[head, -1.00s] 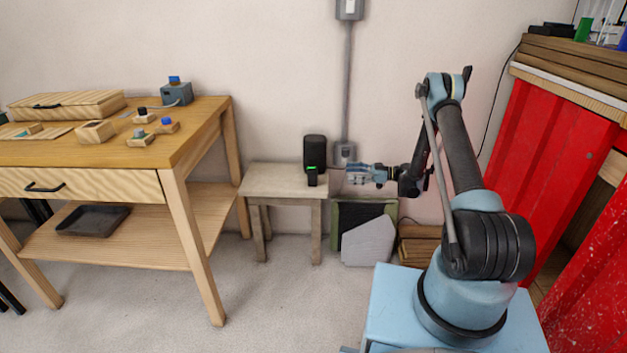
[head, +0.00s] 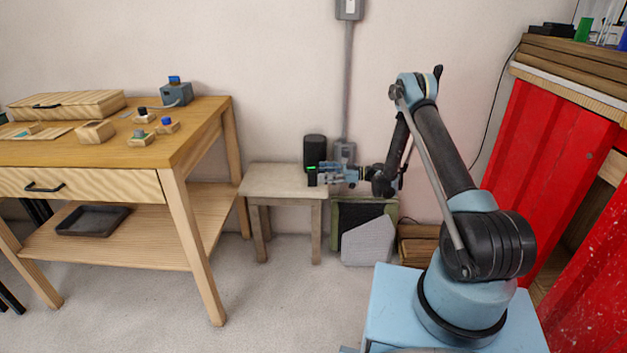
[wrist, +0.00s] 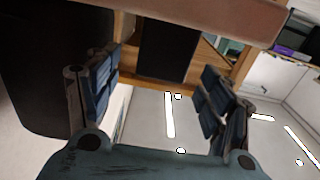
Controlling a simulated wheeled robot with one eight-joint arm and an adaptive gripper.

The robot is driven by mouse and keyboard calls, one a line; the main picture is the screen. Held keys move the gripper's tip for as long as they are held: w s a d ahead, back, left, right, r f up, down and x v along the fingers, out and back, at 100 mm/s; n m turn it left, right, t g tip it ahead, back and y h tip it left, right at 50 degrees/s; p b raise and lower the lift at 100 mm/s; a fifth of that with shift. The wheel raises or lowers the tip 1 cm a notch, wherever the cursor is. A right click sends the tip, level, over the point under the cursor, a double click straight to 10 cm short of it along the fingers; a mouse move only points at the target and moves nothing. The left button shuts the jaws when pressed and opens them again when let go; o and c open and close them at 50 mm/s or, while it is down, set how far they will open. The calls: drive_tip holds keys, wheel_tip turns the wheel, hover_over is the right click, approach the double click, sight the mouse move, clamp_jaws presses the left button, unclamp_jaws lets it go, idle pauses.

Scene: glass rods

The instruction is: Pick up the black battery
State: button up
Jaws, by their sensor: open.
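The black battery (head: 312,179) is a small upright block with a green strip at its top. It stands on the small stool (head: 262,178), in front of a larger black cylinder. My gripper (head: 322,171) is open and level, reaching in from the right, with its tips at the battery's upper right side. In the wrist view, which looks upside down, the battery (wrist: 165,45) shows in the gap between the two blue fingers of my gripper (wrist: 162,72). I see no finger closed on it. How deep it sits between the fingers I cannot tell.
The tall black cylinder (head: 315,146) stands close behind the battery; it fills the left of the wrist view (wrist: 38,75). A wooden workbench (head: 185,140) stands left. A red cabinet (head: 550,150) is at right.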

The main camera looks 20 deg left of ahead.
sight(313, 170)
drive_tip(key=x, duration=0.5)
drive_tip(key=shift+s+r, duration=0.1)
drive_tip(key=shift+r, duration=0.1)
drive_tip(key=c, duration=1.4)
